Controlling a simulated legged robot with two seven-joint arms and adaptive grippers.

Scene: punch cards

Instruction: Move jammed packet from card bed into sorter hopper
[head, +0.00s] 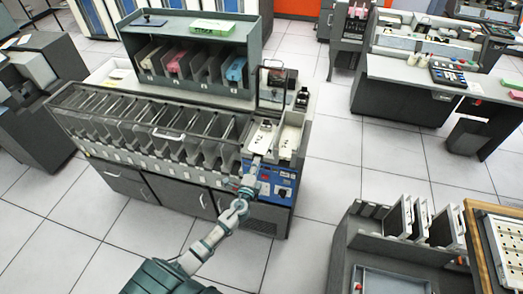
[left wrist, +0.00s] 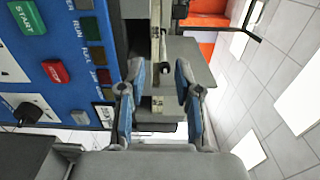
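The card sorter (head: 170,135) is a long dark machine with a row of pockets. The cream card bed (head: 262,134) is at its right end, with small dark parts on it. I cannot tell the jammed packet or the hopper apart from the cream parts there. My left gripper (head: 255,166) reaches the front edge of this bed, above the blue control panel (head: 275,188). In the left wrist view, the left gripper (left wrist: 160,75) is open, its two blue-grey fingers apart on either side of a narrow pale strip of the machine. I see nothing held. My right gripper is not in view.
In the left wrist view, the panel's green START button (left wrist: 27,17) and red button (left wrist: 55,71) are close left of the fingers. A framed clear plate (head: 272,88) stands behind the bed. A rack (head: 195,55) with coloured decks is behind the sorter. The floor (head: 335,150) to the right is clear.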

